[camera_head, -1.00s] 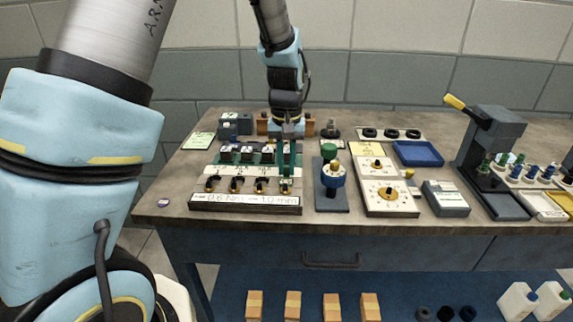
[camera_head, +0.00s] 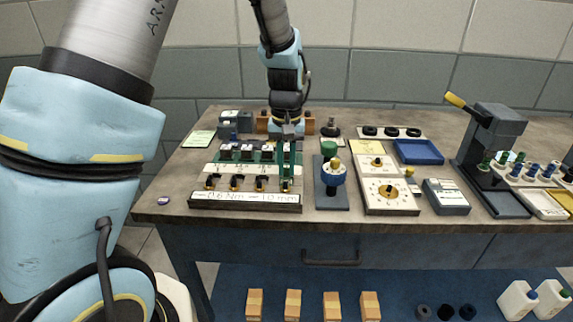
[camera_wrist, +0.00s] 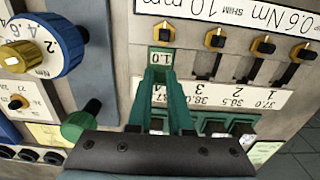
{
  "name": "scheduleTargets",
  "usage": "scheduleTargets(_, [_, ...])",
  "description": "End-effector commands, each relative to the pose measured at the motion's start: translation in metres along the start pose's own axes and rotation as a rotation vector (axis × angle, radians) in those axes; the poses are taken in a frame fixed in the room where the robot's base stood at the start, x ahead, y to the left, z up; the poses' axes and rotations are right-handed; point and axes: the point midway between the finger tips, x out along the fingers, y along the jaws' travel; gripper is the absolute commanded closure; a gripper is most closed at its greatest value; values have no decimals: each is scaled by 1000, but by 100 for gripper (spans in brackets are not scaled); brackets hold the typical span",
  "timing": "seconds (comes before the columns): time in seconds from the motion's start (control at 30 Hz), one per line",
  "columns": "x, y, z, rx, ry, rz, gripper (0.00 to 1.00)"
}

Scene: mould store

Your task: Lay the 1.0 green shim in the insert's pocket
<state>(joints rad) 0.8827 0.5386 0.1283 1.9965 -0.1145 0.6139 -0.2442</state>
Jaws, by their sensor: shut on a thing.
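My gripper (camera_wrist: 166,80) has green fingers pointing down at the right end of the fixture (camera_head: 245,205) in the head view. They close on a small green piece with a white 1.0 label, the 1.0 green shim (camera_wrist: 162,64), in the wrist view. The shim is at the fixture's end position, close to a gold-and-black clamp (camera_wrist: 164,33). Whether it touches the surface below cannot be told. The insert and its pocket are not clearly visible there; the fingers cover part of that position.
A blue-collared torque driver (camera_head: 333,174) stands close right of the fixture. A dial box (camera_head: 389,193), a blue tray (camera_head: 418,152) and a lever press (camera_head: 492,140) are farther right. Other clamps (camera_wrist: 216,38) line the fixture beside my gripper.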

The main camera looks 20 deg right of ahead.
Motion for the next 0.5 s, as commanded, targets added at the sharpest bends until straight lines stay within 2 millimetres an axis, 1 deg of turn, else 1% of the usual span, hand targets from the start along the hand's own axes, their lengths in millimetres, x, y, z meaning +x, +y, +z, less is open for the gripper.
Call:
scheduleTargets(0.47, [10, 0, 0, 0, 0, 0, 100])
scheduleTargets(0.5, [9, 0, 0, 0, 0, 0, 77])
